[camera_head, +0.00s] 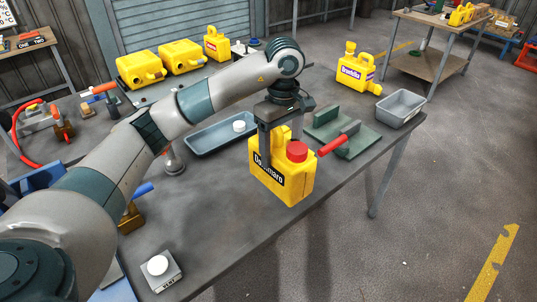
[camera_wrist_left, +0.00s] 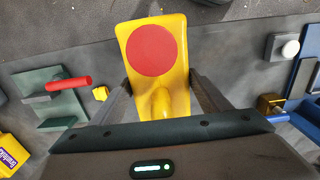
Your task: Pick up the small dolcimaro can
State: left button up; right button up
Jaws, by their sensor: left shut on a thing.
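A yellow can (camera_head: 297,183) with a red cap and a black label, partly covered by a finger but ending in "maro", is upright near the table's front edge. In the left wrist view the can (camera_wrist_left: 171,38) shows from above, its red round cap facing the camera. My left gripper (camera_head: 281,142) comes down from above and is shut on the can's handle, one finger on each side. The fingers also show in the left wrist view (camera_wrist_left: 162,95). I cannot tell whether the can's base touches the table. My right gripper is not in view.
A green fixture (camera_head: 326,123) with a red handle stands just right of the can. A blue tray (camera_head: 197,146) holding a white cap lies behind. A grey bin (camera_head: 402,107) and a purple-labelled yellow can (camera_head: 357,76) stand farther right. A button box (camera_head: 163,279) sits at front left.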

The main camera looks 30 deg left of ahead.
pick_arm(q)
jog(key=shift+d+r, duration=0.2)
jog(key=shift+d, duration=0.2)
dwell(0.3)
